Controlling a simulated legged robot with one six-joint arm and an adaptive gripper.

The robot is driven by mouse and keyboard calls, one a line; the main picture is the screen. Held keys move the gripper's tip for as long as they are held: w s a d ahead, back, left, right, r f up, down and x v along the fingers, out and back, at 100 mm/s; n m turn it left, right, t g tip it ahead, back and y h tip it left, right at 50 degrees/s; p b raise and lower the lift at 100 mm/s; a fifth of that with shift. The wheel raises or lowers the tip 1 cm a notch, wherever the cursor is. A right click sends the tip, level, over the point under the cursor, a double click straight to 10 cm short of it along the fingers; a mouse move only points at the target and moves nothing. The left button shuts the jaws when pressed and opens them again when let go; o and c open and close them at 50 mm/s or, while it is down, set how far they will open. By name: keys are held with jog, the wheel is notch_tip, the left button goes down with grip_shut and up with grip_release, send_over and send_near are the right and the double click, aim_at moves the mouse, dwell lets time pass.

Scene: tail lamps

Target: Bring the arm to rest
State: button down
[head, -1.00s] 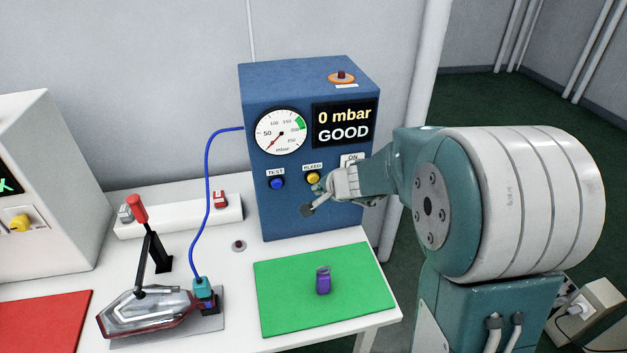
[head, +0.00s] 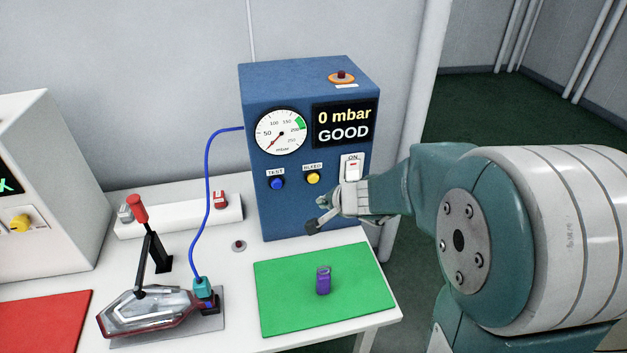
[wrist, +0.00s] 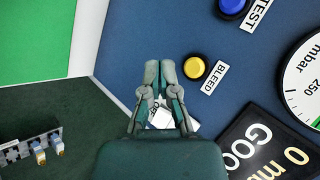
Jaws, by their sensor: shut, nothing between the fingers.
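My gripper (head: 314,224) is shut and empty in the head view, in front of the lower right part of the blue test box (head: 290,207). It is below the yellow BLEED button (head: 313,178) and apart from it. In the wrist view my gripper (wrist: 159,66) has its fingertips together, beside the yellow button (wrist: 197,68). The white ON switch (head: 353,168) is above my wrist, and part of it shows behind my fingers in the wrist view. The box's display reads 0 mbar GOOD.
A green mat (head: 330,310) with a small purple part (head: 323,281) lies below my gripper. A tail lamp (head: 150,310) sits in a fixture with a red-handled lever (head: 138,208). A blue hose (head: 207,170) runs from the lamp's connector to the box. A red mat (head: 40,322) lies at left.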

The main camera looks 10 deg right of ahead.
jog(key=s+a+r+n+g+y, duration=0.1)
jog(key=s+a+r+n, duration=0.25)
jog(key=s, duration=0.35)
jog(key=s+a+r+n+g, duration=0.1)
jog(key=s+a+r+n, duration=0.1)
jog(key=s+r+n, duration=0.3)
jog(key=s+d+r+n+g+h, duration=0.1)
jog(key=s+d+h, duration=0.3)
jog(key=s, duration=0.9)
jog(key=shift+s+d+n+h, duration=0.2)
jog(key=shift+d+n+h, duration=0.2)
jog(key=shift+d+n, duration=0.25)
jog(key=shift+a, duration=0.15)
